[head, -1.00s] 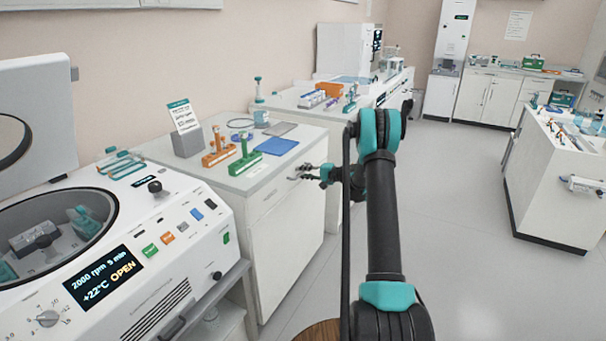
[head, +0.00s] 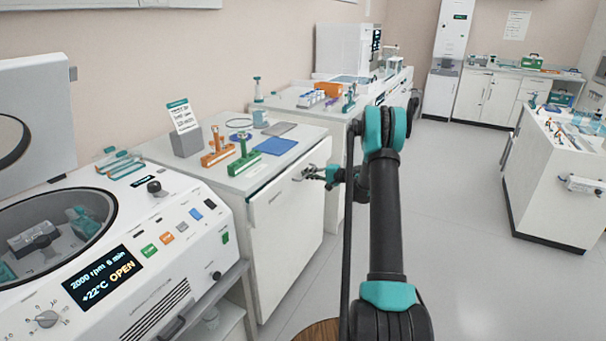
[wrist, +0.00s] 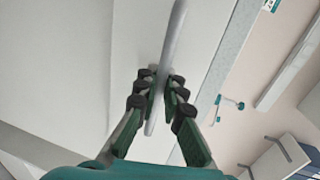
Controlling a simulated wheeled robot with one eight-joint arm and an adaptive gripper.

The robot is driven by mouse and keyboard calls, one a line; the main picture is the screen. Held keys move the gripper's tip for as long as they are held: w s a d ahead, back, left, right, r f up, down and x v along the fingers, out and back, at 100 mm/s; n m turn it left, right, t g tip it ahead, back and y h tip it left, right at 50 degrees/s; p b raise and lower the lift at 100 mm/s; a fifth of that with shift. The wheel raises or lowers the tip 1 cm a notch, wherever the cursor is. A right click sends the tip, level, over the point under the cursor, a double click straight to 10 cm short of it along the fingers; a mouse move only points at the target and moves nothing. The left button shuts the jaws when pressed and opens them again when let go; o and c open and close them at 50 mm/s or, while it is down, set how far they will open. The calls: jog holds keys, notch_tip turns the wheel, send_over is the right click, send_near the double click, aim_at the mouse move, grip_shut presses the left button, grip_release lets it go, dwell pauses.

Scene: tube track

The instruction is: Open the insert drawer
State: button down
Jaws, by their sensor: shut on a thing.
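The insert drawer (head: 272,206) is in the white cabinet left of my arm in the head view. Its front stands a little out from the cabinet, with a narrow dark gap along its top edge under the worktop. My gripper (head: 311,173) is at the drawer's front, shut on the drawer handle (wrist: 172,45). In the wrist view the handle is a pale grey bar running between the two fingers of my gripper (wrist: 162,80). The drawer's inside is mostly hidden.
The worktop (head: 225,178) above holds an orange rack (head: 217,152), a green rack (head: 244,162), a blue mat (head: 275,146) and a sign. A centrifuge (head: 150,250) with its lid raised stands at left. The floor at right is clear up to a white island (head: 550,190).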

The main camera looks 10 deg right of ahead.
jog(key=f+v, duration=0.2)
jog(key=v, duration=1.1)
jog(key=d+f+v, duration=0.1)
jog(key=f+v, duration=0.2)
jog(key=v, duration=0.9)
jog(key=shift+s+d, duration=0.35)
jog(key=shift+s, duration=0.15)
jog(key=shift+f, duration=0.1)
jog(key=c, duration=1.9)
grip_release()
jog(key=v, duration=1.2)
